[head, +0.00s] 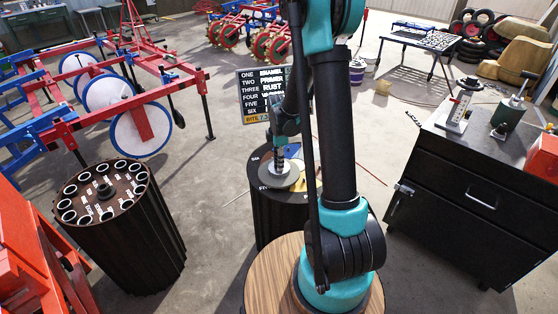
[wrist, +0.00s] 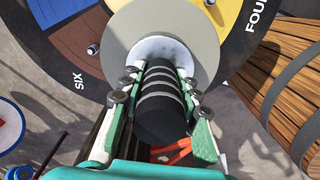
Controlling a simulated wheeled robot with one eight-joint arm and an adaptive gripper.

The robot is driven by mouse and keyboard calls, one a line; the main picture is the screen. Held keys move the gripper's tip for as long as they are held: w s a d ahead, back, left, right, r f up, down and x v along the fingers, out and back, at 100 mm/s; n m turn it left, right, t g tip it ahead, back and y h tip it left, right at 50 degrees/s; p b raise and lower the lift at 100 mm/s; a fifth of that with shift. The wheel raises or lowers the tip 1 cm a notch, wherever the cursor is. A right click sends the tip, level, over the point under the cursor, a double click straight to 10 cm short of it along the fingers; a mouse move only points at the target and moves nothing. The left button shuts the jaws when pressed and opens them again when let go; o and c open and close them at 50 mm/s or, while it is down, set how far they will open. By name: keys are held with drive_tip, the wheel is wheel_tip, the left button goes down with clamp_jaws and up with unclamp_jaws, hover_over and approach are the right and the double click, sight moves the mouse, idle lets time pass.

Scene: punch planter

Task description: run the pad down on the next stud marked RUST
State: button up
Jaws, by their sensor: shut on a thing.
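My gripper (head: 280,150) is shut on the ribbed black handle (wrist: 160,95) of the pad, a grey disc (head: 280,175) with a paler hub. In the wrist view the disc (wrist: 202,28) covers the middle of a dark round drum top (wrist: 50,75). I cannot tell whether the disc touches it. The drum top has coloured sectors, with SIX at left and FOUR at right. A small metal stud (wrist: 93,48) shows near SIX and another (wrist: 210,3) near the top edge. The sign (head: 264,95) behind appears to pair THREE with RUST.
A dark ribbed drum (head: 105,235) with a ring of white-rimmed holes stands at left. A black cabinet (head: 480,190) with tools stands at right. A wooden barrel (wrist: 290,90) is close at right in the wrist view. Red and blue farm machinery (head: 110,95) fills the back left.

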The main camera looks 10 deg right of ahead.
drive_tip(key=shift+f, duration=1.25)
drive_tip(key=shift+r, duration=0.1)
drive_tip(key=shift+r, duration=2.45)
